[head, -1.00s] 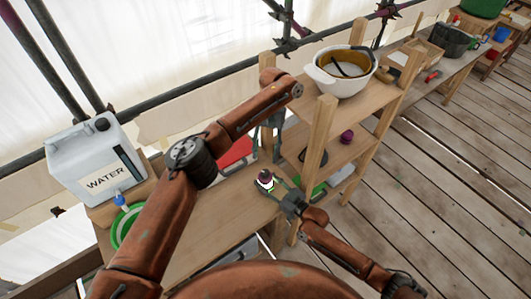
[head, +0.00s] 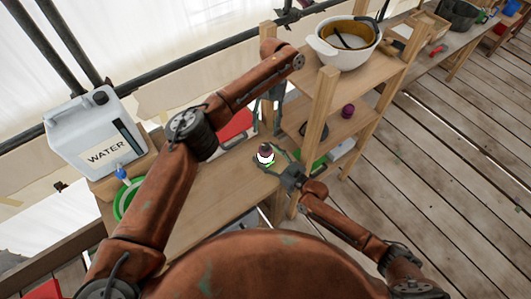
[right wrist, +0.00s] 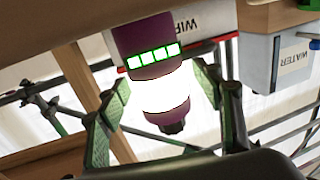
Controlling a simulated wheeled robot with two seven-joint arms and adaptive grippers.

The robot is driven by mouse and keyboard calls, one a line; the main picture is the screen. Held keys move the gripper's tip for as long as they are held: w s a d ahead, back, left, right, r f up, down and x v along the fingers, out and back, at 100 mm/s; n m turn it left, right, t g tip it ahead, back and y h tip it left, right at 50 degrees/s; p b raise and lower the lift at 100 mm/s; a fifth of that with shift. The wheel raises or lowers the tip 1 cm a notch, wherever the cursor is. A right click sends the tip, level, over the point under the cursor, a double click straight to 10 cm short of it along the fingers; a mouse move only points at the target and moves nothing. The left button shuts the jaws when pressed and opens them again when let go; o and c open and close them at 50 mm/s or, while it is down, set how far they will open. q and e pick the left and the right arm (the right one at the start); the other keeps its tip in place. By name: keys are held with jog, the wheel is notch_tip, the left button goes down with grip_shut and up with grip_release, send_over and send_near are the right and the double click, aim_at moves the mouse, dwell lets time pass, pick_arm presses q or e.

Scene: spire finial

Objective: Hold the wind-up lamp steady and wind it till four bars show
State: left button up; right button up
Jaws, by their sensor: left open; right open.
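The wind-up lamp (head: 265,155) stands on the wooden bench, with a purple cap and a bright white band. In the right wrist view the lamp (right wrist: 165,90) glows white, has a dark knob at one end, and shows a row of several lit green bars on its purple body. My right gripper (head: 276,161) is open, its fingers on either side of the lamp; in the right wrist view I cannot tell whether they touch it. My left gripper (head: 266,137) is open just beyond the lamp in the head view, partly hidden by its own arm.
A white water jug (head: 88,135) stands at the left, above a green bowl (head: 122,205). A red object (head: 236,124) lies behind my left arm. A wooden shelf (head: 322,110) with a white pot (head: 342,42) rises close on the right. The bench front is clear.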

jog(key=v, duration=1.2)
jog(key=shift+f, duration=0.1)
